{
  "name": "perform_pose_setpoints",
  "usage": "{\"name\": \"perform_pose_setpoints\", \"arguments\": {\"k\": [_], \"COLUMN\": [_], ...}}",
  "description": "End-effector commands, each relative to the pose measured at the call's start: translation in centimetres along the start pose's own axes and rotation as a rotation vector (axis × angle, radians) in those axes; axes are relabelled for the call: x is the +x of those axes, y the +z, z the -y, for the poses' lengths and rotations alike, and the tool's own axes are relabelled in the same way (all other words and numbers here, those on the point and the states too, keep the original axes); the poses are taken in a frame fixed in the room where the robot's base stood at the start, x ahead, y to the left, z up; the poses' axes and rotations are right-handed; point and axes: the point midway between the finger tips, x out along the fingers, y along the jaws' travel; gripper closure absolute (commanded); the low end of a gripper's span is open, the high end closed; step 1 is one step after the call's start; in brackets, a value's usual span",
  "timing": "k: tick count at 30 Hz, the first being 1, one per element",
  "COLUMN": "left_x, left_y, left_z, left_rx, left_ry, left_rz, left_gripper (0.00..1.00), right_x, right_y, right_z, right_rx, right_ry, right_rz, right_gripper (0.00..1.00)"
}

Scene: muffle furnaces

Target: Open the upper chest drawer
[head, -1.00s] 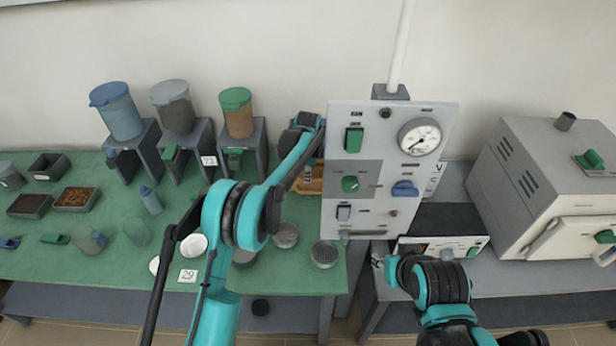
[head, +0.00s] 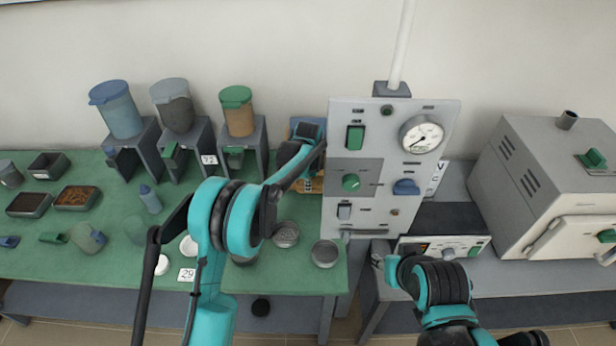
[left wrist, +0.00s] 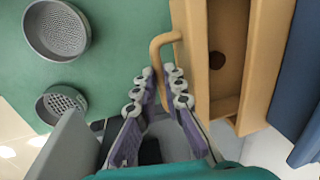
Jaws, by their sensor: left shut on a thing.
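The chest is mostly hidden in the head view behind my left arm and the control panel; part of its blue body (head: 308,121) shows. In the left wrist view the blue body (left wrist: 302,115) is at the right edge. A tan wooden drawer (left wrist: 203,70) stands out from it, with its inside showing and a dark round spot in it. Its curved tan handle (left wrist: 158,42) lies between the fingertips of my left gripper (left wrist: 160,76), which is shut on it. In the head view these fingertips are hidden.
The control panel (head: 370,220) stands close to the right of the chest. Round sieves (head: 324,253) lie on the green table (head: 120,265) in front. Bins on stands are to the left, and a furnace (head: 545,190) is at the right.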

Motion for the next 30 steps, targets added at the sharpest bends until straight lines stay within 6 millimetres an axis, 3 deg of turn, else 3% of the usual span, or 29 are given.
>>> {"name": "perform_pose_setpoints", "arguments": {"k": [6,10,21,22,30], "left_x": [-0.9,-1.3,-1.4,-1.4,-1.4], "left_y": [0.1,0.1,0.1,0.1,0.1], "left_z": [-5.4,-7.1,-7.5,-7.5,-7.5], "left_rx": [0.002,0.001,0.000,0.000,0.000], "left_ry": [0.000,0.000,0.000,0.000,0.000], "left_rz": [0.000,0.000,0.000,0.000,0.000], "left_gripper": [1.00,1.00,1.00,0.83,0.81], "right_x": [0.5,0.6,0.6,0.6,0.6], "right_y": [0.4,0.4,0.4,0.4,0.4], "right_z": [0.0,0.0,0.0,0.0,0.0], "right_rx": [0.000,0.000,0.000,0.000,0.000], "right_ry": [0.000,0.000,0.000,0.000,0.000], "right_rz": [0.000,0.000,0.000,0.000,0.000], "right_gripper": [0.60,0.60,0.60,0.60,0.60]}}
